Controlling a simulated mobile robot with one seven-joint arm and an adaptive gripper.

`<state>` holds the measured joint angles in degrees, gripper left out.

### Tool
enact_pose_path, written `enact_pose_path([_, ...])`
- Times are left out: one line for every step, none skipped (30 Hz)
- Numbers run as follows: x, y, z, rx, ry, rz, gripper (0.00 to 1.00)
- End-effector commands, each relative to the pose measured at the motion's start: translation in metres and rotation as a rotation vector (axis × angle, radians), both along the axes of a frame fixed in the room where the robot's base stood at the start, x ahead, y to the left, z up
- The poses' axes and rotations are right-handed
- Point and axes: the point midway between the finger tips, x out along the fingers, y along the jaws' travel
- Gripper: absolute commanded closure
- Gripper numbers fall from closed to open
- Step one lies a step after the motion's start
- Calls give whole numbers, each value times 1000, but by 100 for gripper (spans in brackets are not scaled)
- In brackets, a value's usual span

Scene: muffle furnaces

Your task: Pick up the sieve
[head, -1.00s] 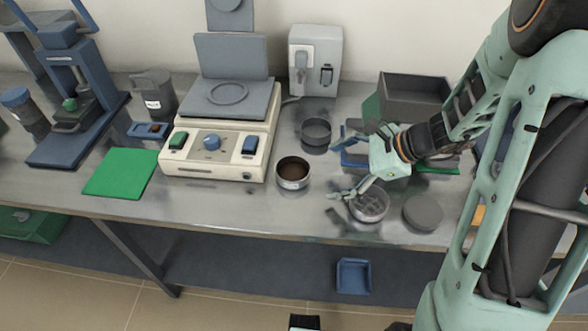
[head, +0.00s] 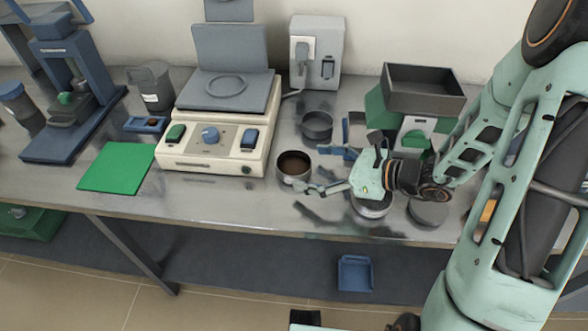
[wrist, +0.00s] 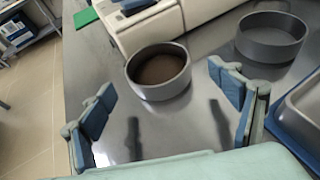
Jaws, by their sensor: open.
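Another round vessel (head: 372,208) is partly hidden below my gripper. I cannot tell for certain which is the sieve. My gripper (head: 331,170) is open and empty, its fingers pointing left toward the brown-filled vessel, apart from it.
The cream scale (head: 215,135) stands left of the vessels. A dark round disc (head: 428,213) lies near the front edge at right. A dark box-shaped tray (head: 422,90) sits on a green-and-grey device behind my arm.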

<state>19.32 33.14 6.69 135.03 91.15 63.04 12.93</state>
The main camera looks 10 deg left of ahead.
Motion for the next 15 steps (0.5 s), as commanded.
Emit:
enact_pose_path([1,9,-2,0,0,6,17])
enact_pose_path([2,13,-2,0,0,5,17])
enact_pose_path([4,19,-4,1,0,6,17])
enact_pose_path([5,24,-4,1,0,6,17])
enact_pose_path([6,28,-6,0,0,6,17])
enact_pose_path([8,32,-9,0,1,5,17])
enact_pose_path([10,35,-10,0,1,5,17])
enact_pose_path([11,38,-11,0,0,5,17])
enact_pose_path([12,40,-11,0,-1,4,17])
enact_pose_path([13,41,-12,0,0,2,17])
enact_pose_path([13,42,-12,0,-1,1,17])
enact_pose_path([13,42,-12,0,-1,1,17])
enact_pose_path([14,42,-12,0,-1,1,17])
enact_pose_path([14,42,-12,0,-1,1,17])
enact_pose_path([13,42,-12,0,-1,1,17])
